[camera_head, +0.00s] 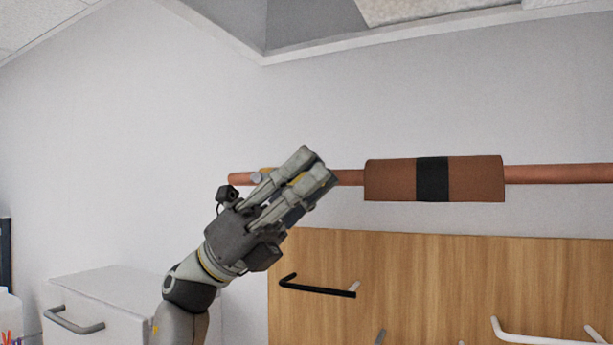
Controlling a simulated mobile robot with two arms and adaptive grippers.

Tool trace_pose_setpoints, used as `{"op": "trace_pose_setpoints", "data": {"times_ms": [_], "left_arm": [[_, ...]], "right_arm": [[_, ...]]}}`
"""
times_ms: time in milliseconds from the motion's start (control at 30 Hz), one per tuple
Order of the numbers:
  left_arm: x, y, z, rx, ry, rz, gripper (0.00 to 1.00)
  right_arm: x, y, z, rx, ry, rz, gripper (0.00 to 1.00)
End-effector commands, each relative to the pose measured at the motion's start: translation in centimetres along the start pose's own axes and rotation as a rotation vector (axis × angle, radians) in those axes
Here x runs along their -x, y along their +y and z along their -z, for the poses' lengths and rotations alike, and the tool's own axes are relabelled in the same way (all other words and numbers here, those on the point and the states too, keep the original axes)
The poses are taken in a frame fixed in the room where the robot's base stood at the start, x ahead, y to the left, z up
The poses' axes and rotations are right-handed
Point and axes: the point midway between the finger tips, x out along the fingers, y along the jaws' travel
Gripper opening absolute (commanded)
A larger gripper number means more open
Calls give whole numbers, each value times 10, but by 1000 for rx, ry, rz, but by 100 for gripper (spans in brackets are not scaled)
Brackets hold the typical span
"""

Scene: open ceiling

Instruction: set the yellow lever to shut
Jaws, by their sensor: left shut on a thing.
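A copper-coloured pipe (560,173) runs level along the wall, with a thick brown sleeve (390,180) that has a black band. My left gripper (318,167) reaches up from the lower left in front of the pipe's left part. It is shut on the yellow lever (296,180), of which only small yellow bits show between and behind the fingers. The fingers hide most of the lever and whatever joins it to the pipe, so I cannot tell its angle. My right gripper is out of view.
A wooden panel (440,270) with a black handle (318,288) and white handles (545,336) stands below the pipe. A white cabinet (120,295) with a grey handle is at the lower left. The wall above the pipe is clear.

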Motion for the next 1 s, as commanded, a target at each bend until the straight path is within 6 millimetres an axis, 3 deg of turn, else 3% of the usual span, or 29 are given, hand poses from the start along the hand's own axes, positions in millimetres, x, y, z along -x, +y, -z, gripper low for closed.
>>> {"op": "trace_pose_setpoints", "data": {"times_ms": [333,700,1000], "left_arm": [[11,3,8,-33,214,-35,0],[25,6,15,-65,463,-68,0],[32,7,18,-78,565,-80,0]], "right_arm": [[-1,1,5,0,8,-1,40],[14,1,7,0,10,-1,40],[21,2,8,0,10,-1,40]]}}
